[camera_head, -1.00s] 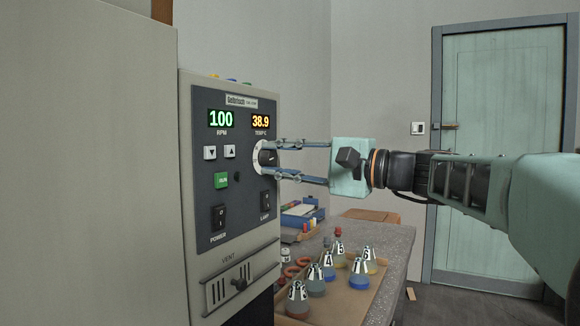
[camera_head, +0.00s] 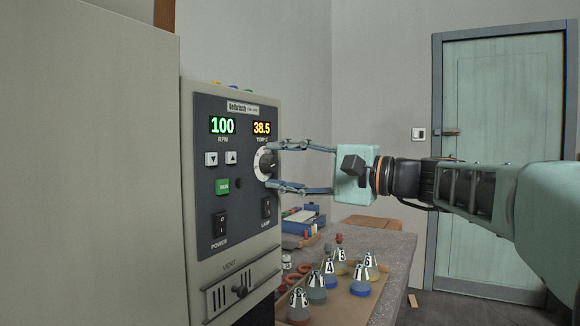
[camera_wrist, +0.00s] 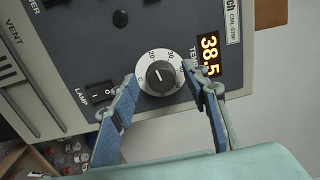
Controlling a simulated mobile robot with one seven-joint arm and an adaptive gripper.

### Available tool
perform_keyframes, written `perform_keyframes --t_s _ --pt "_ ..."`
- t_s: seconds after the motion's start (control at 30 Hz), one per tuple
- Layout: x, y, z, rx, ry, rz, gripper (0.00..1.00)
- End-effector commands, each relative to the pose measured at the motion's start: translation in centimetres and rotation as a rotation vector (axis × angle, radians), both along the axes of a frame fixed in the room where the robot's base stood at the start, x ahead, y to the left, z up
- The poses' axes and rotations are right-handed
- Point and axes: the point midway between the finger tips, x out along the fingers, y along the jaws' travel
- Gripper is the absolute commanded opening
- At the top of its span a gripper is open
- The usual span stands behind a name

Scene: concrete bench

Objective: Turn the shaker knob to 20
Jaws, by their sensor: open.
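The shaker's control panel (camera_head: 205,180) shows 100 RPM in green and 38.5 in orange on the temperature display (camera_head: 262,128). Below that display is a black knob on a pale numbered dial (camera_head: 261,165). In the wrist view the black knob (camera_wrist: 160,75) sits between my fingers, with a pale pointer line on it; the dial's numbers include 20, and the exact pointer reading is hard to tell. My gripper (camera_head: 272,166) is open, one finger above and one below the knob in the head view. In the wrist view the fingertips (camera_wrist: 160,83) stand apart from the knob.
The lamp switch (camera_wrist: 100,93) and power switch (camera_head: 220,224) are on the same panel, with a green button (camera_head: 222,186) and a vent slider (camera_head: 240,291). Numbered flasks (camera_head: 317,287) stand in a tray on the bench below. A door (camera_head: 500,150) is behind.

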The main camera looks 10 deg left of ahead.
Motion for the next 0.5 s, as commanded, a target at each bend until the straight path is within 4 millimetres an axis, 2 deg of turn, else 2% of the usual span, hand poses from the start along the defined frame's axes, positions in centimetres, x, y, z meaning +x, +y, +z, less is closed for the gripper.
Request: perform_keyframes --t_s 0.4,0.5 --pt "-2.5 -7.9 -0.4 0.0 -0.001 -0.005 0.42" --pt "-3.1 -9.3 -0.4 0.0 -0.001 -0.003 0.42"
